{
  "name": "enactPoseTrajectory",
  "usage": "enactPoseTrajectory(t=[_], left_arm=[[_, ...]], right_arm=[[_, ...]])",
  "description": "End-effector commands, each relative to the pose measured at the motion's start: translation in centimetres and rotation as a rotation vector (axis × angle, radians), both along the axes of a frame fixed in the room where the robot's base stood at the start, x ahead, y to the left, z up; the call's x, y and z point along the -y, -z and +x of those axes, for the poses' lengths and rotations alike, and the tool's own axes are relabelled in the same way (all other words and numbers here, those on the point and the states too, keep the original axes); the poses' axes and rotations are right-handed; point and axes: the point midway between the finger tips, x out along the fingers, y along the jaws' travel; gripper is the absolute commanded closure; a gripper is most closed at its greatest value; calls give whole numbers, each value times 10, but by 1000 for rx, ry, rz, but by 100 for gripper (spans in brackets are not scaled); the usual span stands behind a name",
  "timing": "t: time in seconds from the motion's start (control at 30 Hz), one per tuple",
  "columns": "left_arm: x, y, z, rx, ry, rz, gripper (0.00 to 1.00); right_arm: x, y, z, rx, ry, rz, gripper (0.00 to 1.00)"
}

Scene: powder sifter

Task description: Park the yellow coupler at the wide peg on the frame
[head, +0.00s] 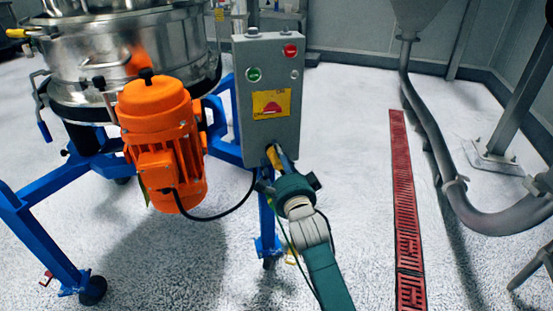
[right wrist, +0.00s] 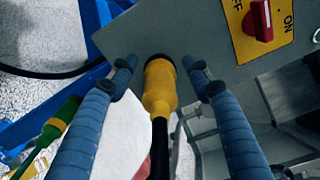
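The yellow coupler (right wrist: 159,92) with a black cable is at the lower edge of the grey control box, its dark collar against the box; I cannot tell how far it is seated. In the head view a bit of the yellow coupler (head: 272,156) shows under the box. My right gripper (right wrist: 163,75) has its blue fingers on either side of the coupler, with gaps visible on both sides, so it is open. In the head view my right gripper (head: 279,160) is just below the box. I cannot make out the wide peg. My left gripper is not in view.
The control box (head: 268,95) is mounted on the blue frame (head: 52,232) beside an orange motor (head: 160,130) and steel sifter (head: 130,50). A green-and-yellow connector (right wrist: 62,116) shows left of my fingers. A red floor grate (head: 405,210) and grey pipe (head: 440,150) lie right.

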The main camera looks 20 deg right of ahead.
Motion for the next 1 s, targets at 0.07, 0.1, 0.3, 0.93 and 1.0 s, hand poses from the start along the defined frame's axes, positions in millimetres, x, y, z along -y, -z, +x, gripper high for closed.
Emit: enactPoseTrajectory(t=[0.07, 0.1, 0.3, 0.93, 1.0], left_arm=[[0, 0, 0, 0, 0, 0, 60], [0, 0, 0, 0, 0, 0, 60], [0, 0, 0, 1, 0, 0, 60], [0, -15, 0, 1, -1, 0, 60], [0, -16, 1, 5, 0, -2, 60]], right_arm=[[0, 0, 0, 0, 0, 0, 68], [0, 0, 0, 0, 0, 0, 76], [1, 0, 0, 1, 1, -1, 100], [0, -2, -21, 1, 1, -1, 100], [-1, -2, -22, 2, 0, 0, 100]])
